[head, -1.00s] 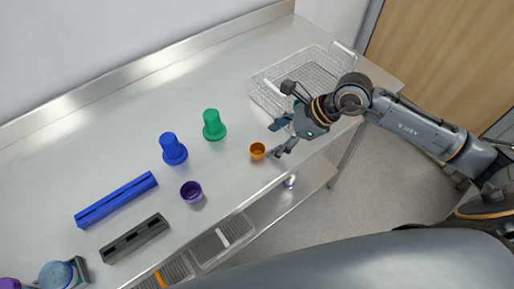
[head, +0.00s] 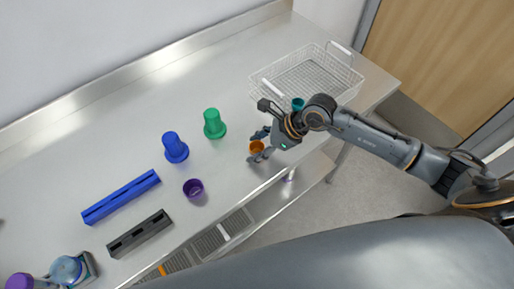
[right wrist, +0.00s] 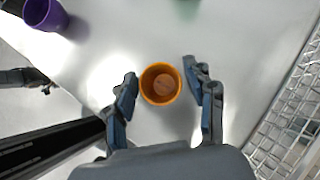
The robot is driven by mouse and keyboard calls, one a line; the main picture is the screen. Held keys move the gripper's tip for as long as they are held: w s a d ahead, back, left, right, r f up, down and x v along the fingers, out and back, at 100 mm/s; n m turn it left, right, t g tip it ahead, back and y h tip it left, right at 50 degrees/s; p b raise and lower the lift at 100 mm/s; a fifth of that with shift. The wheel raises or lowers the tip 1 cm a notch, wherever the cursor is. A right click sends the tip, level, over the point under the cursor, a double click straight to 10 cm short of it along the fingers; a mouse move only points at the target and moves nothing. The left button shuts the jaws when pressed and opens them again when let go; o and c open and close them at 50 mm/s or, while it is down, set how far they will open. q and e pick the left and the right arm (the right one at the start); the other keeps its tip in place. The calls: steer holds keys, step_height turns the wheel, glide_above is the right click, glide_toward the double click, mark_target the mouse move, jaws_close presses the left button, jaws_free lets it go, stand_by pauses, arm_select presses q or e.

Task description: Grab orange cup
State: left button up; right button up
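The orange cup (head: 256,147) stands upright on the steel table near its front edge. In the right wrist view the orange cup (right wrist: 161,83) sits between the fingertips, its opening facing the camera. My right gripper (head: 257,146) is open around the cup, one finger on each side. In the right wrist view my right gripper (right wrist: 160,84) shows a gap between the cup and the right fingertip, and a narrower one at the left. My left gripper does not show in the head view.
A purple cup (head: 193,188), blue cups (head: 174,148) and green cups (head: 214,124) stand to the left. A wire basket (head: 268,98) with a teal cup (head: 298,104) is behind my right arm. Blue (head: 121,198) and dark grey (head: 139,234) racks lie farther left.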

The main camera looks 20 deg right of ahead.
steer(key=c, duration=0.6)
steer(key=shift+o, duration=0.2)
steer(key=shift+r, duration=0.1)
